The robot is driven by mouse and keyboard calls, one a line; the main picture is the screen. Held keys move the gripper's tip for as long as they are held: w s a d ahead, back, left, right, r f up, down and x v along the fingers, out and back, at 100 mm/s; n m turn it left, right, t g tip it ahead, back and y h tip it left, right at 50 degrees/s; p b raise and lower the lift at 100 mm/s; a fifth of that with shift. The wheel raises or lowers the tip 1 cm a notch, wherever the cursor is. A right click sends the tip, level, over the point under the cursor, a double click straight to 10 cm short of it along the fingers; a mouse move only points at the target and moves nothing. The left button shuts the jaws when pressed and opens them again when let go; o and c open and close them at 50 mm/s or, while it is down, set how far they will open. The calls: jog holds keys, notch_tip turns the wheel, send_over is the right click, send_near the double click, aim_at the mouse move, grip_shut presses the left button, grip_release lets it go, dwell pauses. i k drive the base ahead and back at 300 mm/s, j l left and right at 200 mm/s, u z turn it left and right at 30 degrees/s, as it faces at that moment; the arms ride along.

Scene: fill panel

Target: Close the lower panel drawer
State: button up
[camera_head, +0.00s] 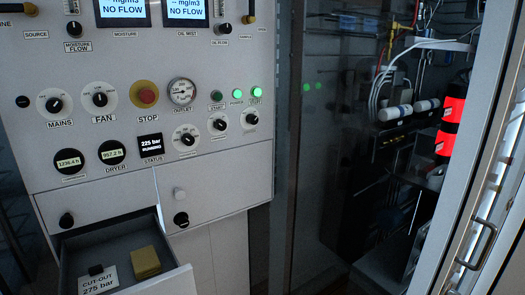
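The lower panel drawer (176,281) at the bottom left is pulled open toward me. Its front is cut off by the bottom edge of the view. Inside lie a yellow block (146,263), a small black object (96,269) and a white label (98,282) reading "CUT-OUT 275 bar". The grey control panel (230,160) stands behind and above the drawer. My gripper is not in view.
A red stop button (147,95) and several dials are higher up. A door with a handle (478,244) stands at the right edge.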

aim_at(112, 245)
jog(key=u, duration=0.4)
jog(key=k+l+u, duration=0.1)
jog(key=u, duration=0.3)
jog(key=k+u, duration=0.1)
jog(key=u, duration=0.75)
jog(key=k, duration=0.05)
